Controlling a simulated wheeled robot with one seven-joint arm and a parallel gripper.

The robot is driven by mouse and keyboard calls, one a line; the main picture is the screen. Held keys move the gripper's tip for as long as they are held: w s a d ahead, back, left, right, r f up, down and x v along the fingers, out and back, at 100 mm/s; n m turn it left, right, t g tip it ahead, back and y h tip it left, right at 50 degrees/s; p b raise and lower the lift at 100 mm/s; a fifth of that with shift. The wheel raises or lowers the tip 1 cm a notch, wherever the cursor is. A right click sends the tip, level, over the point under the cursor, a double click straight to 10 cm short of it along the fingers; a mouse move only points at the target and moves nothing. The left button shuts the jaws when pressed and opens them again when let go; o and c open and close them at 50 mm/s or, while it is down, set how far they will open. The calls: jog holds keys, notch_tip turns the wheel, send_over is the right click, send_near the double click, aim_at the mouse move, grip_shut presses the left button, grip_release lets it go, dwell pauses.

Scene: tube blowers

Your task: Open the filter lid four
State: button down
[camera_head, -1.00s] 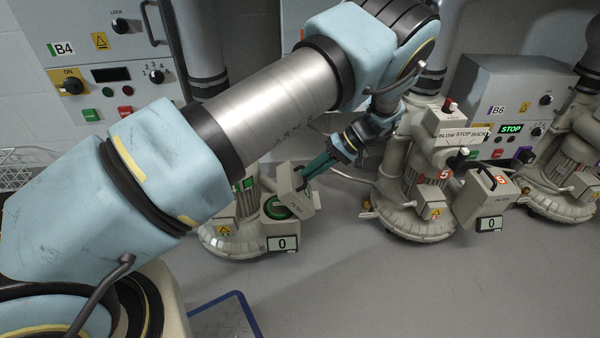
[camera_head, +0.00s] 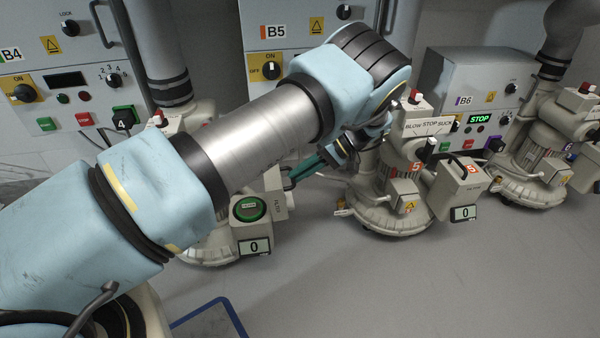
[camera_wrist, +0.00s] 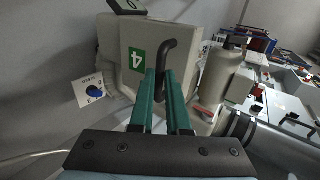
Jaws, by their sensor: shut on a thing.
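The filter lid four, a beige lid with a green 4 label, fills the upper middle of the wrist view (camera_wrist: 133,45). Its dark bent handle (camera_wrist: 168,58) lies between my teal fingers. My gripper (camera_wrist: 163,76) is shut on that handle. In the head view the lid (camera_head: 279,206) stands swung out to the right of the filter housing, and a round green filter face (camera_head: 250,208) shows in the opening. My gripper (camera_head: 291,180) is at the lid's upper right there. My arm hides much of blower four.
A display reading 0 (camera_head: 255,246) sits below the filter housing. Blower five (camera_head: 392,205) stands close to the right of my gripper, with its own filter box (camera_head: 458,190). Control cabinets line the wall behind.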

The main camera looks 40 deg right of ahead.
jog(key=shift+a+f, duration=0.2)
jog(key=shift+f, duration=0.05)
jog(key=c, duration=0.9)
grip_release()
jog(key=shift+d+r, duration=0.1)
jog(key=shift+d+r, duration=0.1)
jog(key=v, duration=1)
jog(key=shift+s+d+r, duration=0.15)
jog(key=shift+d, duration=0.05)
